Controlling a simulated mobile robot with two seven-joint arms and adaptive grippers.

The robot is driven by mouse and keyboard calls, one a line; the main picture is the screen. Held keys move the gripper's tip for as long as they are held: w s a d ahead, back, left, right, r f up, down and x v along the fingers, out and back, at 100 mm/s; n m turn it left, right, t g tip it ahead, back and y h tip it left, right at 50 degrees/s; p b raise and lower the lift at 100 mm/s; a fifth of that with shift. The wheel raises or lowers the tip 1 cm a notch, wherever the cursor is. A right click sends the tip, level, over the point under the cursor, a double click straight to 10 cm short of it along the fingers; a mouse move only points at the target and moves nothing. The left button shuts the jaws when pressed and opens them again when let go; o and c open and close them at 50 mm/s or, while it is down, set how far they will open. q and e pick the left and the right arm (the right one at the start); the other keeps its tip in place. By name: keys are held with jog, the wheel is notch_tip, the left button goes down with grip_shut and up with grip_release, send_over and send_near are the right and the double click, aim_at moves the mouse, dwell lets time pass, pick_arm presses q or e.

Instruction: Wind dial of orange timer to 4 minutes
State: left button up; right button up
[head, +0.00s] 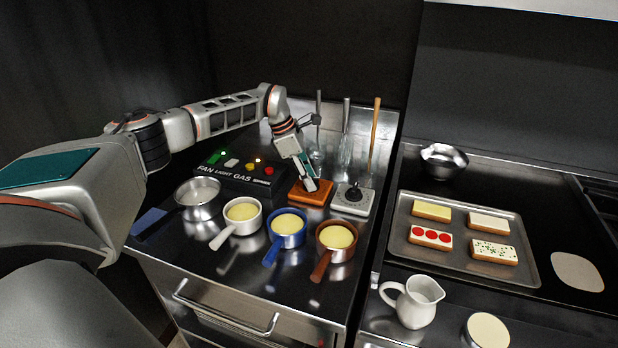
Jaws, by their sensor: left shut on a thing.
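The orange timer (315,197) is a low square box on the steel counter, behind the row of small pans. My left gripper (310,184) points down onto the top of it and is shut on its dial. The fingers hide the dial and most of its markings, so I cannot read its setting. A similar pale grey timer (353,199) with a dark dial stands just right of it, close to my gripper. My right gripper is not in view.
A black FAN LIGHT GAS panel (238,178) stands left of the gripper. Pans with white (242,213), blue (288,227) and brown (336,241) sides stand in front. Upright utensils (345,140) stand behind. A tray (460,264) of toasts and a white jug (416,301) are at the right.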

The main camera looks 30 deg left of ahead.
pick_arm(q)
jog(key=shift+f, duration=0.1)
dwell(0.3)
jog(key=o, duration=1.1)
jog(key=shift+o, duration=0.2)
jog(key=v, duration=1.2)
jog(key=shift+d, duration=0.1)
jog(key=shift+c, duration=0.3)
